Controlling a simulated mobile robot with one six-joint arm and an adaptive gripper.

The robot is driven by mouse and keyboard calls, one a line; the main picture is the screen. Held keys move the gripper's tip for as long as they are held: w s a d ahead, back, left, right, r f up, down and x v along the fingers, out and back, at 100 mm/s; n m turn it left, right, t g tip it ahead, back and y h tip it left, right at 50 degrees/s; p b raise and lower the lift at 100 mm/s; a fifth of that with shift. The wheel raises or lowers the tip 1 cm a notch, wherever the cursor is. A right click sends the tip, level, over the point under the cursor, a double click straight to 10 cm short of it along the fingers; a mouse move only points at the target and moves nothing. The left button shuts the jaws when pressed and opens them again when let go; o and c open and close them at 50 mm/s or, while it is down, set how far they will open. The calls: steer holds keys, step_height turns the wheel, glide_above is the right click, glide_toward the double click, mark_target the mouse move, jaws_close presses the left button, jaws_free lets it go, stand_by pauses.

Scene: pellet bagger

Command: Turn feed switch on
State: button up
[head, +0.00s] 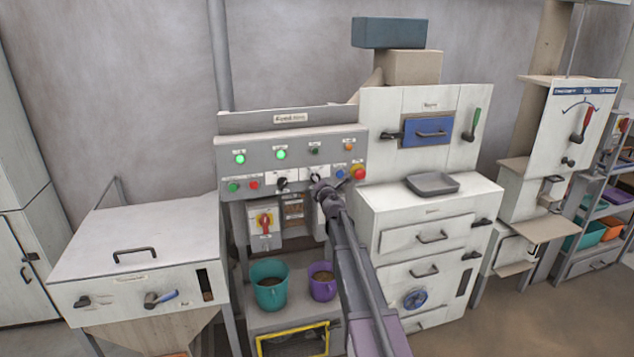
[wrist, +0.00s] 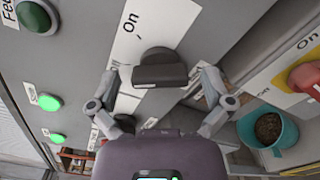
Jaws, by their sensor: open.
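The feed switch is a black rotary knob (wrist: 160,68) on a white plate marked "On", on the grey control panel (head: 225,150). In the wrist view its grip bar lies roughly level across the picture, and the "On" mark is up and to its left. In the head view the knob (head: 316,178) is partly hidden by my gripper (head: 322,189). My gripper (wrist: 160,78) is open, with one finger on each side of the knob. I cannot tell whether either finger touches it. A dark green lamp (wrist: 36,16), labelled "Fee…", is unlit.
Two green lamps (head: 239,159) (head: 281,154) on the panel are lit. Another black switch (head: 282,185) sits to the left, and a red button (head: 358,173) to the right. A red-handled switch (head: 265,224), a teal bucket (head: 270,292) and a purple bucket (head: 322,286) are below.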

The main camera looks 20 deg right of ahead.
steer(key=c, duration=1.1)
steer(key=shift+m, duration=0.4)
steer(key=m, duration=0.5)
steer(key=shift+w, duration=0.1)
steer(key=m, duration=0.6)
steer(key=o, duration=1.1)
